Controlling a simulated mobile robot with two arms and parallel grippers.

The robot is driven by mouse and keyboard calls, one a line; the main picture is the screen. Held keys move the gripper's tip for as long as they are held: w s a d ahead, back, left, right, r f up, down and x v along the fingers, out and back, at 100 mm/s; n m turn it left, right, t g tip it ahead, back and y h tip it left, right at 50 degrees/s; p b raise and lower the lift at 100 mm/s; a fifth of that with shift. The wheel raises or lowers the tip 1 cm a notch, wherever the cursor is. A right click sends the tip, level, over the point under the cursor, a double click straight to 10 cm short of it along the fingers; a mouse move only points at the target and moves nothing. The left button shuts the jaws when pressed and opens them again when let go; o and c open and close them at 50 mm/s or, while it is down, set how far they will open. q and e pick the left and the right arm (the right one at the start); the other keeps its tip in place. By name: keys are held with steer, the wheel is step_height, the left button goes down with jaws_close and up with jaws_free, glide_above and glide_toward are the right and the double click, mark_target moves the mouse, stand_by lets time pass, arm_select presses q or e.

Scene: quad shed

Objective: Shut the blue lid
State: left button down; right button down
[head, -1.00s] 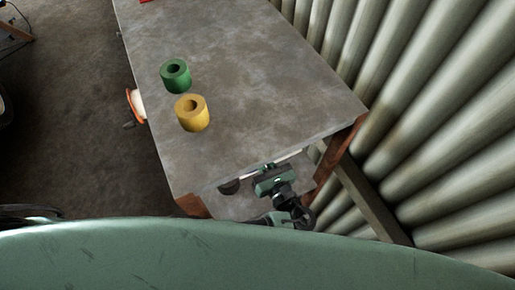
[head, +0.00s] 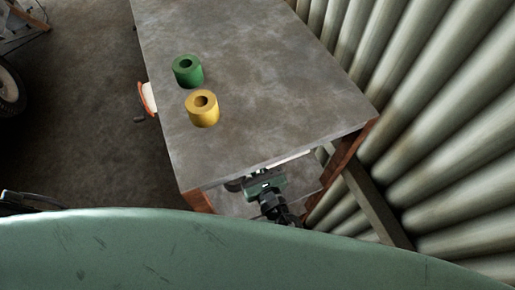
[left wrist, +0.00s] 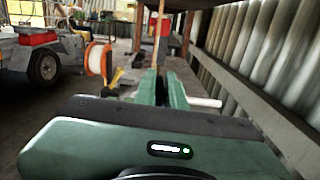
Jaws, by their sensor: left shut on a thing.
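No blue lid shows in either view. My left gripper (head: 262,181) is just below the near edge of the grey worktable (head: 270,90). A thin white bar (head: 290,158) runs along under that edge and passes by the jaws. In the left wrist view the jaws (left wrist: 165,88) are closed together, and the white bar (left wrist: 205,102) sticks out to their right. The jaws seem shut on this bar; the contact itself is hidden. A dark rounded part (head: 234,185) sits left of the gripper. My right gripper is not in view.
A green roll (head: 187,71) and a yellow roll (head: 202,108) stand on the table. An orange-rimmed spool (head: 147,98) is at its left side. A corrugated wall (head: 430,110) closes the right. A wheeled vehicle (left wrist: 45,65) stands far left. The floor left of the table is open.

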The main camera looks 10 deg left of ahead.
arm_select(q)
steer(key=shift+s+a+f+n, duration=0.1)
steer(key=shift+s+a+n, duration=0.2)
steer(key=shift+a, duration=0.1)
steer(key=shift+s+a+f, duration=0.1)
steer(key=shift+s+a, duration=0.25)
steer(key=shift+a, duration=0.15)
steer(key=shift+s+f, duration=0.1)
